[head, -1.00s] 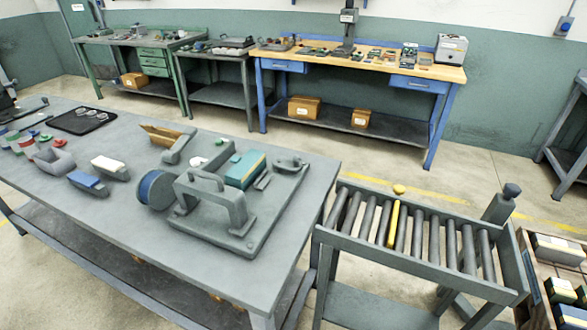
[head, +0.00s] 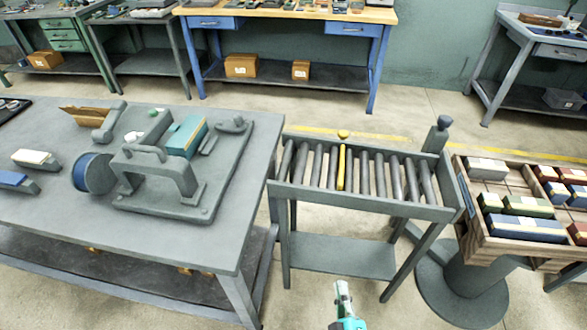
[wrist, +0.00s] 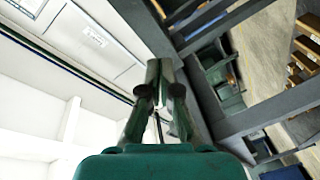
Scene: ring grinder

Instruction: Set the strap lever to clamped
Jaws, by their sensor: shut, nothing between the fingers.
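I cannot tell for sure which part is the strap lever. In the head view, a grey machine plate (head: 190,207) lies on the workbench with a grey arched handle frame (head: 160,172), a blue-faced wheel (head: 93,173), a teal block (head: 186,134) and a small grey lever-like part (head: 234,124) at its far right corner. A yellow bar (head: 341,168) with a yellow knob (head: 343,134) stands out among the rollers. My gripper (head: 342,287) is low in front of the roller stand, apart from all of these. In the wrist view my gripper (wrist: 165,72) is shut and empty.
The roller stand (head: 370,207) is right of the workbench (head: 60,215). A post with a dark knob (head: 443,122) rises at its right end. A wooden tray (head: 478,245) of coloured blocks is farther right. Open floor lies around my gripper.

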